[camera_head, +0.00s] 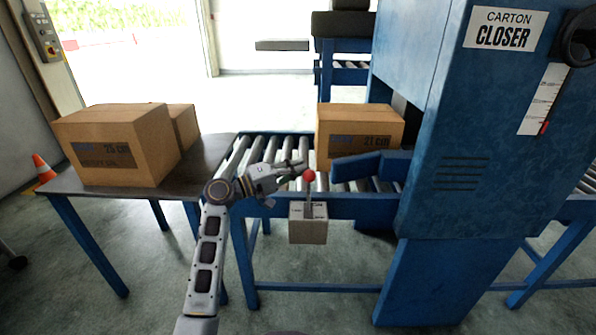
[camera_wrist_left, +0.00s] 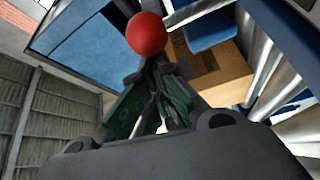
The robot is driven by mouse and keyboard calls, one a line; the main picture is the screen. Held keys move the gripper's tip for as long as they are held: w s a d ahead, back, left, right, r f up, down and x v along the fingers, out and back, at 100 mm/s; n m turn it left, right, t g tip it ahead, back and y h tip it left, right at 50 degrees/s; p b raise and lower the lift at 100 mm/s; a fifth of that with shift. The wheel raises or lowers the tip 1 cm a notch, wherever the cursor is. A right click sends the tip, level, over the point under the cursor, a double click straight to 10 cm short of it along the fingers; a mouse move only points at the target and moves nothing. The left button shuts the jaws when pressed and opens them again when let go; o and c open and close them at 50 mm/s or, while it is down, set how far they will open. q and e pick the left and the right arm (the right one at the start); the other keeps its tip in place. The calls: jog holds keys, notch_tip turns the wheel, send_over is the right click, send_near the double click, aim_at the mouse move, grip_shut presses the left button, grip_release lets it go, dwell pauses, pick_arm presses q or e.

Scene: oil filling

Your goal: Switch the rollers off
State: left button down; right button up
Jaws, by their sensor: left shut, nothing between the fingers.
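The roller switch is a grey box (camera_head: 308,224) on the front rail of the conveyor, with an upright lever topped by a red ball (camera_head: 309,175). The red ball also shows large in the left wrist view (camera_wrist_left: 146,34), just beyond the fingertips. My left gripper (camera_head: 302,168) is shut and empty, with its tips close to the left of the red ball. Its fingers also show in the left wrist view (camera_wrist_left: 152,85). I cannot tell whether the tips touch the ball or lever. My right gripper is in neither view.
The rollers (camera_head: 283,150) run behind the switch, with a carton (camera_head: 358,133) on them at the blue carton closer (camera_head: 490,150). Another carton (camera_head: 115,150) stands on the side table (camera_head: 70,186) at left. An orange cone (camera_head: 43,168) is on the floor.

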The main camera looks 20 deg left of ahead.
aim_at(305, 174)
pick_arm(q)
jog(key=shift+m+h, duration=0.4)
jog(key=shift+m, duration=0.5)
jog(key=s+b, duration=0.1)
jog(key=s, duration=0.1)
jog(key=s+d+b, duration=0.1)
jog(key=s, duration=0.1)
jog(key=shift+s+d, duration=0.15)
jog(key=shift+s, duration=0.15)
jog(key=shift+s+d+f, duration=0.15)
jog(key=shift+s+d, duration=0.05)
jog(key=shift+s, duration=0.3)
jog(key=shift+s+d+f, duration=0.15)
jog(key=shift+s, duration=0.35)
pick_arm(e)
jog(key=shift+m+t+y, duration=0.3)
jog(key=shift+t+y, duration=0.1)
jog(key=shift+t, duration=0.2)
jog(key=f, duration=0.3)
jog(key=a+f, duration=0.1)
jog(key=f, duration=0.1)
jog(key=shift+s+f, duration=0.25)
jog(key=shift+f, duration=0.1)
pick_arm(q)
jog(key=shift+f, duration=0.15)
